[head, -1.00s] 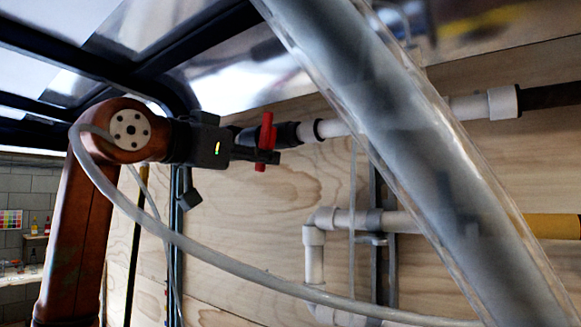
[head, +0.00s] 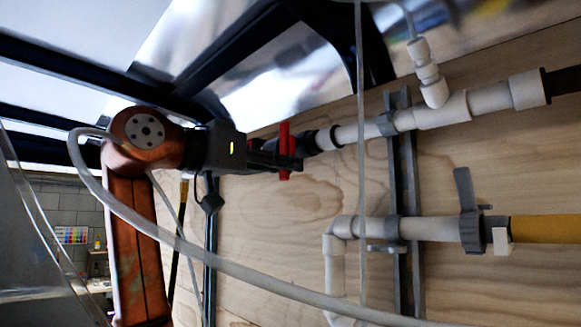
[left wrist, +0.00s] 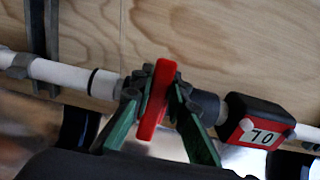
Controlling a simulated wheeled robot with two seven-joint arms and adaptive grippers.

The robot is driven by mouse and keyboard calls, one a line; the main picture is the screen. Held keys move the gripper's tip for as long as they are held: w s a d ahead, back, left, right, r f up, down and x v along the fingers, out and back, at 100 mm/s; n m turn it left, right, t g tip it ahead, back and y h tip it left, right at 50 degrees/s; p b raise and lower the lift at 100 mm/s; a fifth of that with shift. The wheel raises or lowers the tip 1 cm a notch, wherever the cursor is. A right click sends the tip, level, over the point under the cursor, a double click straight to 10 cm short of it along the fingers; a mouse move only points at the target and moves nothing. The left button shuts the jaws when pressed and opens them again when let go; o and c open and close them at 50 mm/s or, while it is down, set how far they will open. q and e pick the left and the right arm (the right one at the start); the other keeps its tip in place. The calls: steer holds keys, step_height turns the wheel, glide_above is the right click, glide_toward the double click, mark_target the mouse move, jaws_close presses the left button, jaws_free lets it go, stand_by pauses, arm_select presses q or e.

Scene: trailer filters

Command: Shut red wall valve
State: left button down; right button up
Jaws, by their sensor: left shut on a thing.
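The red valve handle (head: 284,151) is on the upper pipe along the plywood wall, in the middle of the head view. It stands upright there, across the pipe. My left gripper (head: 288,162) reaches in from the left and is shut on the red handle. The left wrist view shows the handle (left wrist: 155,98) between the two green-padded fingers (left wrist: 157,108), set crosswise to the white pipe. The dark valve body lies behind the fingers and is partly hidden. My right gripper is not in view.
The white upper pipe (head: 405,120) runs right along the plywood wall (head: 280,240). A lower pipe (head: 430,229) has a grey handle (head: 464,190) and a yellow section (head: 545,228). A pale hose (head: 250,285) crosses the foreground. A box marked 70 (left wrist: 257,130) sits beside the valve.

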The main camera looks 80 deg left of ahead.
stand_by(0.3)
arm_select(q)
steer(key=c, duration=1.8)
jaws_free()
steer(key=shift+c, duration=0.2)
